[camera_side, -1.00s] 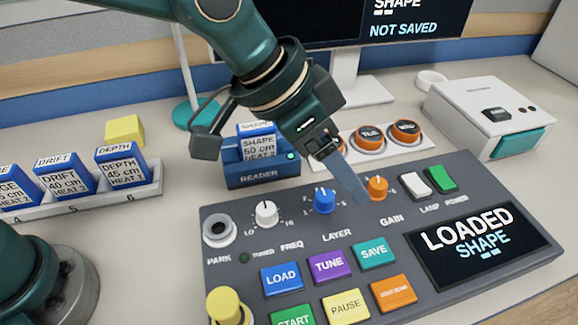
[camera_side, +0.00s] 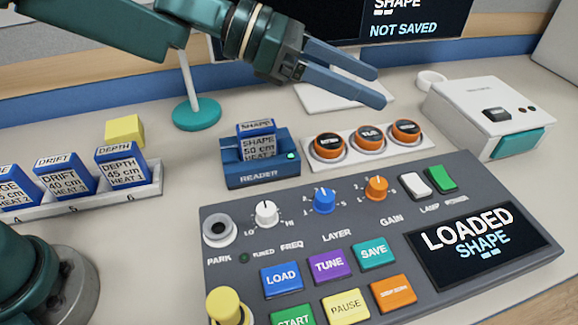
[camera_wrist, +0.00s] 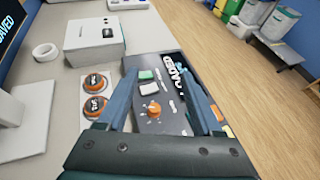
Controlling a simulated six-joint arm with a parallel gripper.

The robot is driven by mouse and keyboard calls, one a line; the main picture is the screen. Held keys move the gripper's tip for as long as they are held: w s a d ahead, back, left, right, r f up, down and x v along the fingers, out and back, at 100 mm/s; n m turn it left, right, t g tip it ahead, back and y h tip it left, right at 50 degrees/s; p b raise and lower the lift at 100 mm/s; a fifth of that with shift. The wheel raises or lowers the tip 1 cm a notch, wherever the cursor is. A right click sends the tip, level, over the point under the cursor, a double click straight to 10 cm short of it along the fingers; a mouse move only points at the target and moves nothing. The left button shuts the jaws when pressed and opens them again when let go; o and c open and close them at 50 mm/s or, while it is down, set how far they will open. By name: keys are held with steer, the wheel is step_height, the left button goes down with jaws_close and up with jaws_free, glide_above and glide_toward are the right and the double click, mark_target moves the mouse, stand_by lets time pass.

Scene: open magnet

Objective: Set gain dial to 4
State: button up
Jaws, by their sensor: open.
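The gain dial (camera_side: 376,188) is an orange knob with a white pointer near the top right of the dark grey console (camera_side: 300,245). The number it points at is too small to read. In the wrist view the orange dial (camera_wrist: 154,110) shows between my fingers, some way beyond them. My gripper (camera_side: 380,88) is open and empty. It is held up above and behind the console, with its fingers pointing right and apart from the dial. It also shows in the wrist view (camera_wrist: 165,80).
A blue layer dial (camera_side: 324,200) and white freq dial (camera_side: 266,214) sit left of the gain dial. White and green switches (camera_side: 428,180) sit to its right. Round orange-rimmed buttons (camera_side: 368,138) stand behind the console. The screen (camera_side: 478,245) reads LOADED SHAPE; the monitor (camera_side: 410,25) reads NOT SAVED.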

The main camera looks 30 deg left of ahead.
glide_toward(377, 188)
steer(key=w+d+f, duration=0.1)
steer(key=w+d, duration=0.1)
steer(key=shift+w+d+f, duration=0.2)
steer(key=shift+d+f, duration=0.15)
steer(key=shift+d, duration=0.05)
steer(key=shift+x, duration=2.55)
steer(key=shift+w, duration=0.1)
jaws_close()
